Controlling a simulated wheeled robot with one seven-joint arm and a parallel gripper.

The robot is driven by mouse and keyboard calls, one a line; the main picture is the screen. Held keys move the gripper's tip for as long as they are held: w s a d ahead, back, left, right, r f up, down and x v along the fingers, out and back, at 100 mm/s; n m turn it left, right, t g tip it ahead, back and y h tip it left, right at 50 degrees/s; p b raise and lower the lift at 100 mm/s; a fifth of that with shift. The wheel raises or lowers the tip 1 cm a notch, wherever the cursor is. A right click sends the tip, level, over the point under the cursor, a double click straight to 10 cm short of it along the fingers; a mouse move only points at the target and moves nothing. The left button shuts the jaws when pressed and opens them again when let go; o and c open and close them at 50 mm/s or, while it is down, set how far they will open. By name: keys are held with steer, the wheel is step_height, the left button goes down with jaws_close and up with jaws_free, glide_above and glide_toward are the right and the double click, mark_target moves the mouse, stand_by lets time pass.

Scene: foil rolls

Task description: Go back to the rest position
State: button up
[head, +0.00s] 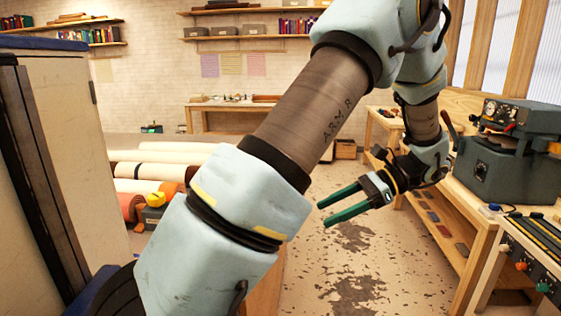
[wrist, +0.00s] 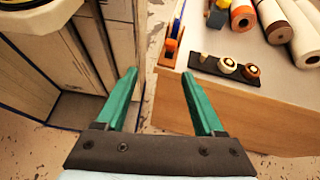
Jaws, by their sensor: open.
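My gripper (head: 341,205) hangs in the air over the floor in the middle right of the head view, with its two green fingers pointing left. In the wrist view my gripper (wrist: 157,80) is open, with nothing between its fingers. My arm crosses the head view from the lower left to the upper right and hides part of the room behind it.
Foil rolls (head: 160,157) lie on a table at the left in the head view. Rolls (wrist: 288,28) also show in the wrist view, beside a dark stamp holder (wrist: 222,68). A grey machine (head: 497,165) stands on the right bench. A cabinet (head: 65,130) is near left. The worn floor (head: 375,265) is clear.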

steer(key=s+a+f+n+t+h, duration=0.1)
steer(key=s+a+f+n+h, duration=0.1)
steer(key=a+n+h, duration=0.55)
steer(key=s+a+f+n+t+h, duration=0.1)
steer(key=a+n+h, duration=0.4)
steer(key=a+n, duration=0.45)
step_height(320, 180, down, 10)
steer(key=a+m+b, duration=0.1)
steer(key=b, duration=0.9)
steer(key=shift+f, duration=0.2)
steer(key=shift+c, duration=0.2)
